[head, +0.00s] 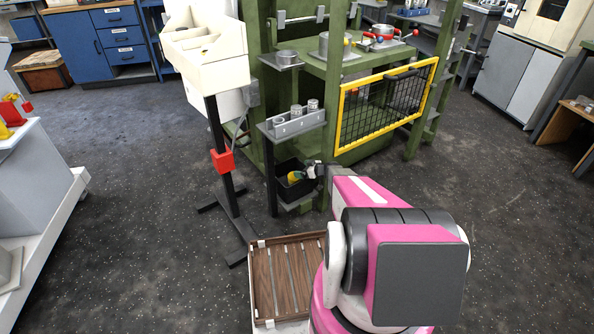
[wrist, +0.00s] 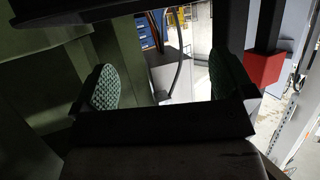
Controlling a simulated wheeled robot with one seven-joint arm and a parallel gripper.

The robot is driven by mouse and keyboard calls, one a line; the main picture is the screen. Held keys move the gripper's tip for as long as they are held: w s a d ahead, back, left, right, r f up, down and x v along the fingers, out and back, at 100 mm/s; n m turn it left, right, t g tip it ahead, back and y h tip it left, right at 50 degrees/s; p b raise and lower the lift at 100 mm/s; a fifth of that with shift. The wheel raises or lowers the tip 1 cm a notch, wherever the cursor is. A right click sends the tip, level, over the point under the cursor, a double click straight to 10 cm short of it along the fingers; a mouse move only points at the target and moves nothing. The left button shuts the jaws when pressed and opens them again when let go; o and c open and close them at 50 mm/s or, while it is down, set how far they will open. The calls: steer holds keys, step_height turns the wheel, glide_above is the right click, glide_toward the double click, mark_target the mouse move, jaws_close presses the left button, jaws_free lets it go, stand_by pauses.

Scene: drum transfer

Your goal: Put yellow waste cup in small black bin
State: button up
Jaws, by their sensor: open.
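The small black bin (head: 296,190) stands on the low shelf of the green machine. The yellow waste cup (head: 293,177) shows as a small yellow patch inside the bin's opening, beside my fingertips; its lower part is hidden. My gripper (head: 312,170) is at the bin's right side, just above its rim. In the wrist view my gripper (wrist: 166,82) has its two green textured pads wide apart with nothing between them. The cup is not seen in the wrist view.
A grey shelf (head: 291,124) with several metal cylinders hangs above the bin. A stand with a red box (head: 222,160) is to the left. A yellow-framed mesh guard (head: 386,103) is to the right. A slatted wooden tray (head: 284,278) is in front of me.

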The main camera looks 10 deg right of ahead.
steer(key=shift+s+d+r, duration=0.3)
steer(key=shift+s+d, duration=0.1)
steer(key=shift+s, duration=0.05)
steer(key=s+a+r+m+g+h, duration=0.2)
steer(key=s+a+r+g, duration=0.15)
steer(key=s+r, duration=0.35)
steer(key=s+a+r+m+g+h, duration=0.1)
steer(key=s+a+r+g, duration=0.3)
steer(key=s, duration=0.5)
steer(key=s+d+r+m+g+h, duration=0.1)
steer(key=s+d+r+m+h, duration=0.1)
steer(key=s+r+m+h, duration=0.4)
steer(key=shift+s+r+m+g+h, duration=0.35)
steer(key=shift+s+r+h, duration=0.25)
steer(key=shift+s+r, duration=3.1)
steer(key=shift+s+f, duration=0.8)
steer(key=shift+f, duration=0.1)
